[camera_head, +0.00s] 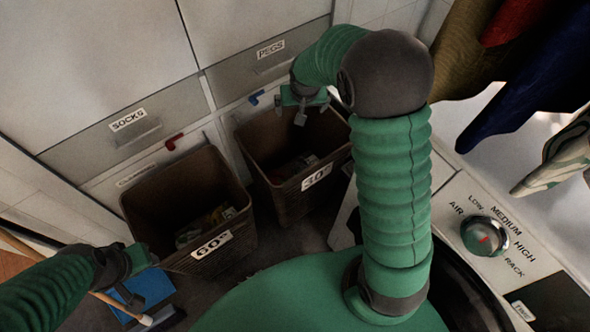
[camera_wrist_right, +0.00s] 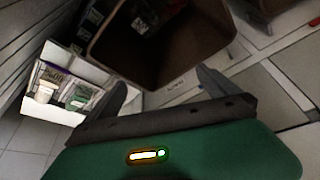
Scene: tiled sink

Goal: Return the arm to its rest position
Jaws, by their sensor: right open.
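My right arm (camera_head: 392,190) rises in the middle of the head view and bends over at the top. Its gripper (camera_head: 302,115) hangs over the back edge of the brown bin marked 30° (camera_head: 290,203). In the right wrist view the gripper (camera_wrist_right: 160,82) has its two dark fingers spread wide with nothing between them, and a brown bin (camera_wrist_right: 205,60) lies beyond them. My left gripper (camera_head: 143,258) is at the lower left, beside the front corner of the bin marked 60° (camera_head: 207,255). Its fingers are too unclear to read.
Both bins hold some items, hard to make out. Grey drawers marked SOCKS (camera_head: 115,135) and PEGS (camera_head: 270,65) stand behind them. A machine panel with a knob (camera_head: 485,237) is at right, with garments (camera_head: 520,65) hanging above. A blue dustpan (camera_head: 140,290) lies on the floor.

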